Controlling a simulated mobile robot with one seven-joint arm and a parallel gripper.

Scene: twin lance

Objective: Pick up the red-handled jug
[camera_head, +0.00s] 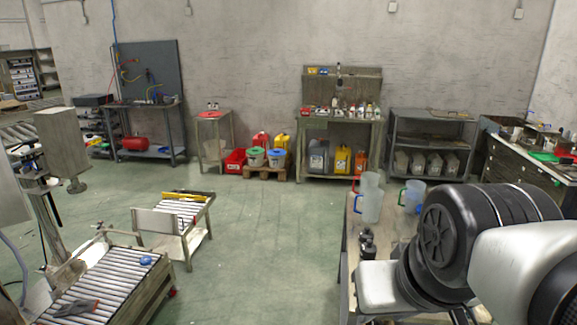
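A clear jug with a red handle (356,200) on its left side stands on the wooden-topped table at the lower right. Its pale body (370,203) is see-through, and another clear vessel shape shows just behind or above it. My arm's black and white links fill the lower right, in front of the table. My gripper cannot be made out in this view.
The jug table (353,225) also holds small dark objects (367,243) near its left edge. Roller conveyor tables (105,285) stand at the lower left. A workbench (340,122) and a grey shelf (432,132) line the back. Green floor (265,235) between is clear.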

